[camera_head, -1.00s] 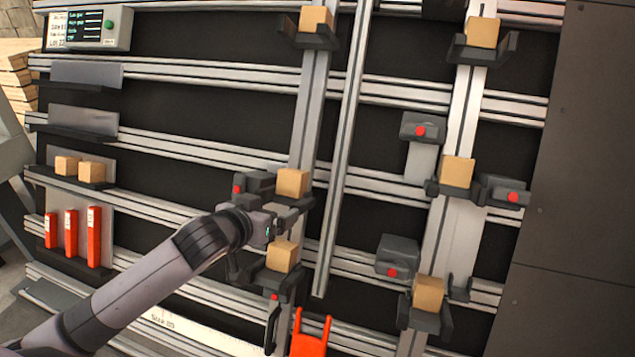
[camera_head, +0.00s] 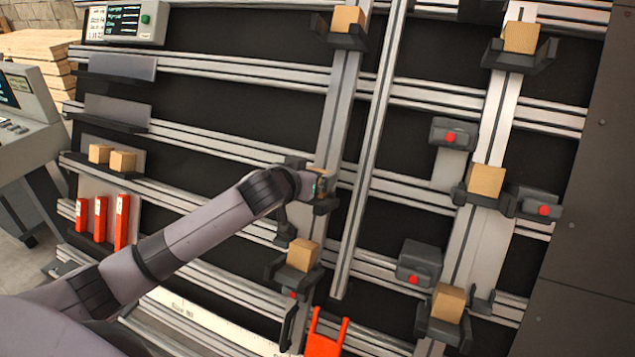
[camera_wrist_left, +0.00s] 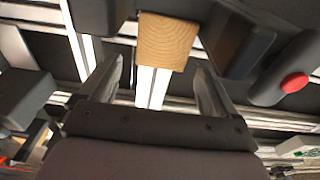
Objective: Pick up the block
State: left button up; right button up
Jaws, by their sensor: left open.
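My left gripper (camera_head: 314,186) reaches the upper middle block (camera_head: 323,176), a wooden cube on a dark holder, and the wrist hides most of that cube in the head view. In the left wrist view the open fingers (camera_wrist_left: 160,66) point towards the wooden block (camera_wrist_left: 167,40), which is just ahead, roughly between the fingertips. Nothing is held, and whether a finger touches the block is unclear. Another block (camera_head: 303,254) sits on a holder just below. My right gripper is not in view.
More blocks sit on holders at the top (camera_head: 348,18), top right (camera_head: 520,37), right (camera_head: 486,180) and lower right (camera_head: 448,302). Dark boxes with red buttons (camera_head: 451,137) stick out beside some holders. A red fork-shaped part (camera_head: 325,335) is below.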

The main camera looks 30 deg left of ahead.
aim_at(319, 170)
pick_arm(q)
jog(key=shift+x, duration=2.7)
jog(key=c, duration=1.1)
